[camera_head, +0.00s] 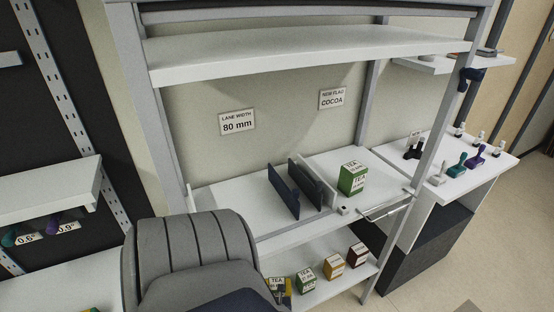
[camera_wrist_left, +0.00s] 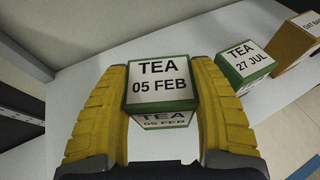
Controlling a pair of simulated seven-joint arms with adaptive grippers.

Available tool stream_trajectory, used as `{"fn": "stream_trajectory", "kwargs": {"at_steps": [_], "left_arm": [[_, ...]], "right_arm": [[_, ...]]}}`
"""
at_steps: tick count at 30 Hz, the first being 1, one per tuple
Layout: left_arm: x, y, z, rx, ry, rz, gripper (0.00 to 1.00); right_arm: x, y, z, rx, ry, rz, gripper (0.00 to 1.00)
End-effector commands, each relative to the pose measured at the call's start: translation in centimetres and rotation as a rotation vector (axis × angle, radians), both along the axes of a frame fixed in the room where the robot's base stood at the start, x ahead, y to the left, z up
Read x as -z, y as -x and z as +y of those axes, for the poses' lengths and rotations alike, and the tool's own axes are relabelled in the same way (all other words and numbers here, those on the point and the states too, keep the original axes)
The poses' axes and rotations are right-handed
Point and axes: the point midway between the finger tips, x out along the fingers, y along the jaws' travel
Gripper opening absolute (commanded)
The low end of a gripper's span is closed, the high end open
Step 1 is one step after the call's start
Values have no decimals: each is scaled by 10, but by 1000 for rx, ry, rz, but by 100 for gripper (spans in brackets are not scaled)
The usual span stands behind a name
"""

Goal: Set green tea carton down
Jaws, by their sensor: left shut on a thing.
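The green tea carton marked TEA 05 FEB (camera_wrist_left: 162,86) is between the yellow fingers of my left gripper (camera_wrist_left: 160,112), which is shut on it. In the head view, the held carton (camera_head: 277,281) is at the left end of the lower shelf's row, and my arm partly hides the gripper (camera_head: 281,291). I cannot tell whether the carton touches the shelf. A second green tea carton (camera_head: 306,279), marked 27 JUL in the wrist view (camera_wrist_left: 244,66), stands to its right. Another green tea carton (camera_head: 352,179) stands on the upper counter. My right gripper is not in view.
An orange carton (camera_head: 334,267) and a red carton (camera_head: 358,255) continue the row on the lower white shelf (camera_head: 325,291). Dark upright dividers (camera_head: 284,191) stand on the counter above. Signs read LANE WIDTH 80 mm (camera_head: 237,123) and COCOA (camera_head: 332,99). Stamps (camera_head: 475,157) stand on a right-hand table.

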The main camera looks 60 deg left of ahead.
Motion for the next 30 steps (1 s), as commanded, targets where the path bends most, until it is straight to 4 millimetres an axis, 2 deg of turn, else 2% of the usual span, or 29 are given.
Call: {"fn": "stream_trajectory", "kwargs": {"at_steps": [15, 30], "left_arm": [[37, -1, 1, 1, -2, 1, 28], [41, 0, 0, 1, -1, 0, 28]], "right_arm": [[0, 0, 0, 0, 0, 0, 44], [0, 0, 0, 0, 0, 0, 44]]}}
